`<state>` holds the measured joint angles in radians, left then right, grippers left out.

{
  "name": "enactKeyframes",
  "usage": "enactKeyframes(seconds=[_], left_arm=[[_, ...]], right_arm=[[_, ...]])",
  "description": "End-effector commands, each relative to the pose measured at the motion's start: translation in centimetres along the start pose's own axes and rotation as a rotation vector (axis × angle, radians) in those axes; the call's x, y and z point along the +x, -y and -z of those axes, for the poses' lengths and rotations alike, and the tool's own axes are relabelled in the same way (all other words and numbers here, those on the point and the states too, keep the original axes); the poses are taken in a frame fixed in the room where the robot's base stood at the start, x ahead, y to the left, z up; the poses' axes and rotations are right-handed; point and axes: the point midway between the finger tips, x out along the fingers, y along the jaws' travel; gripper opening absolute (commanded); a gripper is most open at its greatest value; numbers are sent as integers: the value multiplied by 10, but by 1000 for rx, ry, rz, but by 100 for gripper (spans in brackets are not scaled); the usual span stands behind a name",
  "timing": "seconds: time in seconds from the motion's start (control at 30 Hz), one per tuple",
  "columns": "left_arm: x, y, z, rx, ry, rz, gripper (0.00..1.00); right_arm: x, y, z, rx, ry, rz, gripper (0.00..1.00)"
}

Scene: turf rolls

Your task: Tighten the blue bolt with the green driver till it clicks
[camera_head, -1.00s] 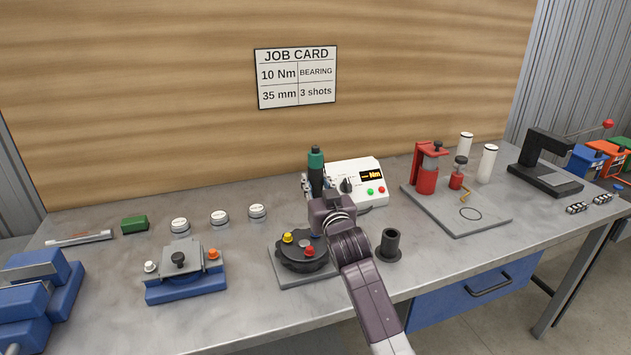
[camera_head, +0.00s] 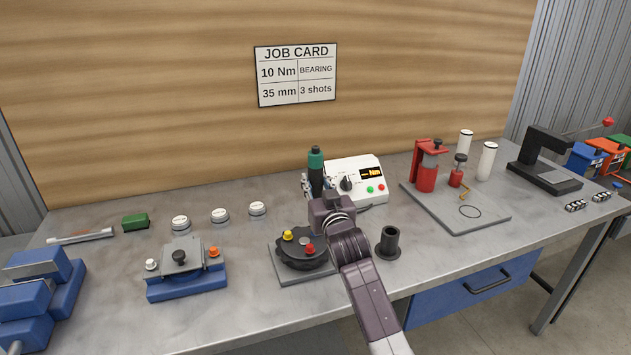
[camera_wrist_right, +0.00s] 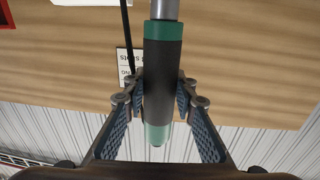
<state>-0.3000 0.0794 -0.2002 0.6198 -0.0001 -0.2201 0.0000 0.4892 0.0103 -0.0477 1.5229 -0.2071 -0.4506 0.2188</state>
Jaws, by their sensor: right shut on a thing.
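The green driver (camera_head: 316,159) is upright, with a green cap and a dark grip. My right gripper (camera_head: 318,186) is shut on its grip, above the back of the round black fixture. In the right wrist view the driver (camera_wrist_right: 161,80) runs between the two fingers of the gripper (camera_wrist_right: 161,92). The black fixture (camera_head: 292,261) sits on a grey plate and carries a yellow bolt (camera_head: 288,236) and a red bolt (camera_head: 309,249). No blue bolt shows; my arm and gripper cover part of the fixture. The driver's lower tip is hidden. My left gripper is not in view.
A white controller (camera_head: 365,170) with a lit display stands just behind the gripper. A black sleeve (camera_head: 389,243) stands right of my arm. A blue fixture (camera_head: 187,286) is to the left, and a grey plate with red tools (camera_head: 426,178) to the right. Bare bench lies at front left.

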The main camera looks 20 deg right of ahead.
Motion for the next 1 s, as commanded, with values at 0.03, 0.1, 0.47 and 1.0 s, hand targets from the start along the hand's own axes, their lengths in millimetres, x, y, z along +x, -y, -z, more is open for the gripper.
enactKeyframes(seconds=[0.03, 0.1, 0.47, 1.0], left_arm=[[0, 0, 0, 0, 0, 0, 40], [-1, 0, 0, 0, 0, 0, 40], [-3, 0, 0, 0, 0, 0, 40], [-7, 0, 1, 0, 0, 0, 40]], right_arm=[[0, 0, -1, 1, 2, 0, 0], [0, 0, -1, 1, 2, 0, 0], [0, 0, -4, 0, 4, 0, 0], [0, 0, -6, 0, 10, 0, 0]])
